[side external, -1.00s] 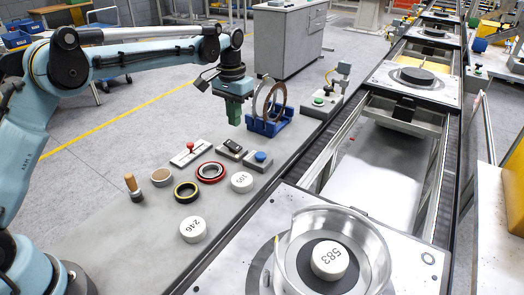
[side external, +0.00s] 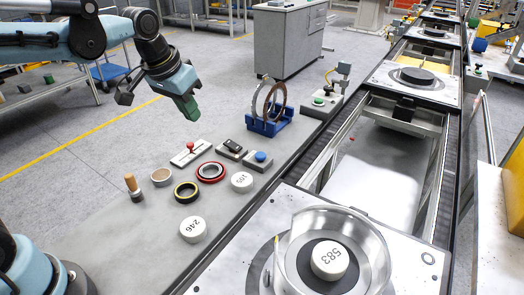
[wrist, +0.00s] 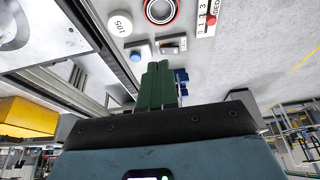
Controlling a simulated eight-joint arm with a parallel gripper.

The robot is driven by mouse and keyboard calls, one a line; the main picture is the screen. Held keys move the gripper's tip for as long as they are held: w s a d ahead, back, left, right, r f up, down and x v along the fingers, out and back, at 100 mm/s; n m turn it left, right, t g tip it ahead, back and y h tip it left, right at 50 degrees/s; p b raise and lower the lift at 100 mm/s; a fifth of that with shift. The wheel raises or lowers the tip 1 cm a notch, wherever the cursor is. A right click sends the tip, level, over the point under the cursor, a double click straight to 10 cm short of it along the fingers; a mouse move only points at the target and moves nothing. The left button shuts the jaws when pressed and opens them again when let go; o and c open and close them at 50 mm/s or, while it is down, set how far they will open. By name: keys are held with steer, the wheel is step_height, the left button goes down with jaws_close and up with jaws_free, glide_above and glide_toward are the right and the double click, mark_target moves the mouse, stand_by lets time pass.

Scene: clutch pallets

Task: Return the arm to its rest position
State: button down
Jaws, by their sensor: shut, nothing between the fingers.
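My gripper (side external: 190,112) is raised over the back left of the grey bench in the side external view, tilted down to the right. Its green fingers are together and empty, and they also show in the wrist view (wrist: 158,84). It touches nothing. Below it on the bench stand a red-knobbed lever plate (side external: 190,153) and a black rocker switch box (side external: 231,148). My arm is folded up toward the upper left.
A blue rack (side external: 268,126) holds upright rings. White pucks (side external: 193,229) and (side external: 242,181), rings (side external: 187,192) and a wooden-handled tool (side external: 134,188) lie on the bench. A clear-walled pallet with puck 583 (side external: 329,260) sits on the conveyor. Air around my gripper is free.

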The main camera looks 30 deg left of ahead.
steer(key=s+f+t, duration=0.3)
steer(key=s+f, duration=0.1)
steer(key=s, duration=0.6)
steer(key=shift+s+f, duration=0.2)
steer(key=shift+f, duration=0.2)
